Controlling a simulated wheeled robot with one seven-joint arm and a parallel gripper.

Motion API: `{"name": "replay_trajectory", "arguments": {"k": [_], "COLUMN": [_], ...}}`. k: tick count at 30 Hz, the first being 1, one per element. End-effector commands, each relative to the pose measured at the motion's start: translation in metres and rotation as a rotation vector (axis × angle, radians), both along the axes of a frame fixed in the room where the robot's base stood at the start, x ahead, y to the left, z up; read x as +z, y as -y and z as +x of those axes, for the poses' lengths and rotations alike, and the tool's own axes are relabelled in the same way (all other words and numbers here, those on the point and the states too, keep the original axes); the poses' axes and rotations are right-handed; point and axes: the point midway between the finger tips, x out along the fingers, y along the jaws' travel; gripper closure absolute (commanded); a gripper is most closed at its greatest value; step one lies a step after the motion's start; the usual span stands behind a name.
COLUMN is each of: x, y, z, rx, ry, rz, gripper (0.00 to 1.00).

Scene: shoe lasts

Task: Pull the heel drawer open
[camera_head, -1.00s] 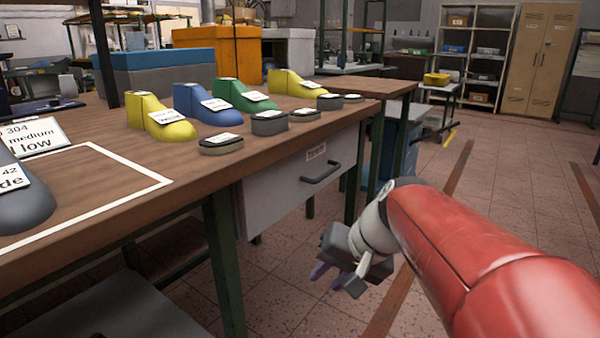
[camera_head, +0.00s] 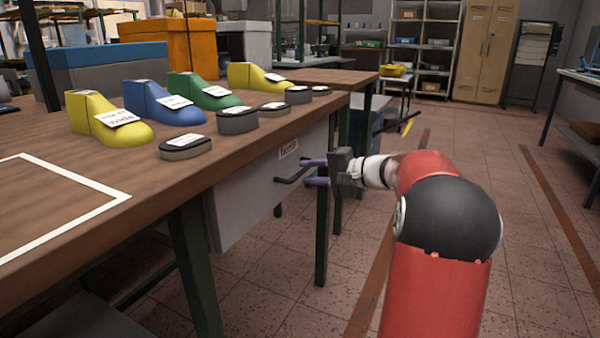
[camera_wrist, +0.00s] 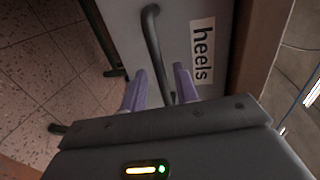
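The heel drawer (camera_head: 245,197) is a grey front under the table top, and it looks closed. Its label reads "heels" in the wrist view (camera_wrist: 202,52). A dark bar handle (camera_head: 290,178) stands out from the drawer front; it also shows in the wrist view (camera_wrist: 153,45). My gripper (camera_head: 314,171) is at the handle, its two purple fingers pointing at the drawer. In the wrist view the fingers (camera_wrist: 160,88) are apart, with the handle's near end between them. I cannot see contact with the handle.
The wooden table (camera_head: 60,160) carries yellow, blue and green shoe lasts (camera_head: 203,92) and several dark heel pieces (camera_head: 237,121). A green table leg (camera_head: 321,225) stands below my gripper.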

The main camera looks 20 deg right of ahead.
Motion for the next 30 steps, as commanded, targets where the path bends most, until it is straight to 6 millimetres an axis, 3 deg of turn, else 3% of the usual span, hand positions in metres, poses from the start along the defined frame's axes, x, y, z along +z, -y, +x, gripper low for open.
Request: {"name": "replay_trajectory", "arguments": {"k": [6,16,23,30], "x": [-0.005,-0.006,-0.006,-0.006], "y": [-0.015,-0.018,-0.018,-0.018], "z": [0.019,0.022,0.022,0.022], "rx": [0.001,0.0,0.0,0.001], "ry": [-0.002,-0.002,-0.002,-0.002], "rz": [0.0,-0.001,0.0,0.0], "gripper": [0.7,0.7,1.0,1.0]}}
